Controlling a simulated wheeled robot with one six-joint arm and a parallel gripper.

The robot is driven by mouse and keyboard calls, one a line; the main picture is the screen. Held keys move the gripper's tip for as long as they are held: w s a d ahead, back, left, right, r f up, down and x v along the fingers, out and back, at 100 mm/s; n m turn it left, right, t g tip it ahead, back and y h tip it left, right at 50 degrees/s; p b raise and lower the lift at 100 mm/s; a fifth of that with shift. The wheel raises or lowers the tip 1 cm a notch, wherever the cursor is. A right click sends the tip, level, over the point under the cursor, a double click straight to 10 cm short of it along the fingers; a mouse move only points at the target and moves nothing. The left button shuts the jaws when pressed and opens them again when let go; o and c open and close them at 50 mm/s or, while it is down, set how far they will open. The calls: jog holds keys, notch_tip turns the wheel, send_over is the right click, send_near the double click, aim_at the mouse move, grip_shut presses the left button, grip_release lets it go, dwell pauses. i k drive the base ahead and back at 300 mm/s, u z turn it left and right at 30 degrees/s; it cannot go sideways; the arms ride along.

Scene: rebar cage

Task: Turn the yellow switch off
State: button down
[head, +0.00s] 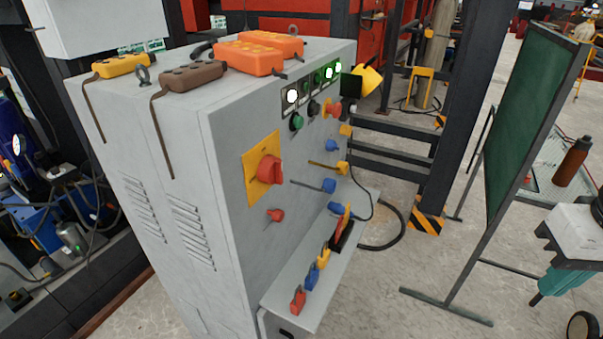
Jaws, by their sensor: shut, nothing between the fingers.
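A large grey control cabinet (160,130) stands at centre left. Its slanted front carries a red rotary knob (270,169) on a yellow square plate (251,183). Further right on the same front are a yellow fitting with a rod (342,168), a smaller yellow fitting (346,130) and several blue and red ones. I cannot tell which of these the task calls the yellow switch, or its on or off position. My gripper does not show in the head view.
Orange and brown pendant boxes (247,58) lie on the cabinet top. A low ledge (285,285) with coloured connectors juts from its front. A black cable loops beside it. A green board on a stand (527,115) is at right. Open floor (400,265) lies between.

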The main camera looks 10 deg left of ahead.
aim_at(345, 130)
jog(key=u, duration=0.45)
jog(key=k, duration=0.55)
jog(key=u, duration=0.9)
jog(key=i, duration=0.9)
jog(key=z, duration=0.9)
jog(key=i, duration=0.3)
jog(key=z, duration=0.35)
